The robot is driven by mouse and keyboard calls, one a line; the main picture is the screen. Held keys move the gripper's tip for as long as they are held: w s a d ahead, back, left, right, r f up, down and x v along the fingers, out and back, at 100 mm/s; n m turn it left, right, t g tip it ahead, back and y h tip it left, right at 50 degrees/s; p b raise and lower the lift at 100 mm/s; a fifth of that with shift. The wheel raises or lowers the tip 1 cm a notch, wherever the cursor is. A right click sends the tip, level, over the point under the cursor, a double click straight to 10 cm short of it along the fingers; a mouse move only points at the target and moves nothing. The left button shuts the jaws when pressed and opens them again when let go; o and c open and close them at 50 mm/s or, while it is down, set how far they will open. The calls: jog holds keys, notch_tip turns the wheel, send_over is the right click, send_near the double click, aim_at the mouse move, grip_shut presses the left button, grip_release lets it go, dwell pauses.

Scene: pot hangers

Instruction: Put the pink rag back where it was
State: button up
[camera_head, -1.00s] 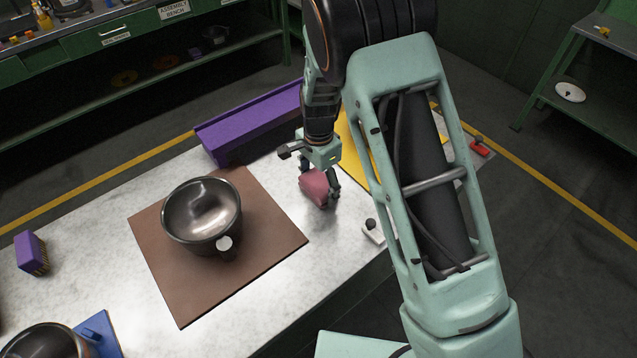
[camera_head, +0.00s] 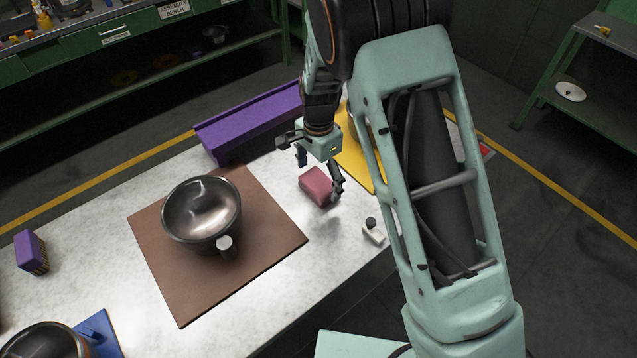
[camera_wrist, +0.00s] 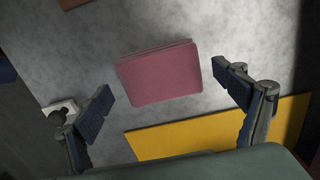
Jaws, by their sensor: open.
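The pink rag (camera_head: 317,186) is a folded, block-like bundle lying on the pale marble table top, between the brown mat and the yellow mat. In the wrist view the rag (camera_wrist: 160,73) lies between and beyond my two spread fingers, with a gap on each side. My gripper (camera_head: 321,176) is open and empty, just above and behind the rag in the head view. Its fingertips also show in the wrist view (camera_wrist: 165,95). I cannot tell the exact height of the fingertips over the table.
A metal bowl (camera_head: 201,212) stands on the brown mat (camera_head: 176,290). A purple box (camera_head: 250,122) lies behind the rag. The yellow mat (camera_head: 352,160) lies beside it. A small white block with a dark knob (camera_head: 373,231) is near the table's front edge.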

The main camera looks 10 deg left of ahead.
aim_at(319, 182)
notch_tip(319, 182, up, 10)
jog(key=shift+f, duration=0.15)
dwell(0.5)
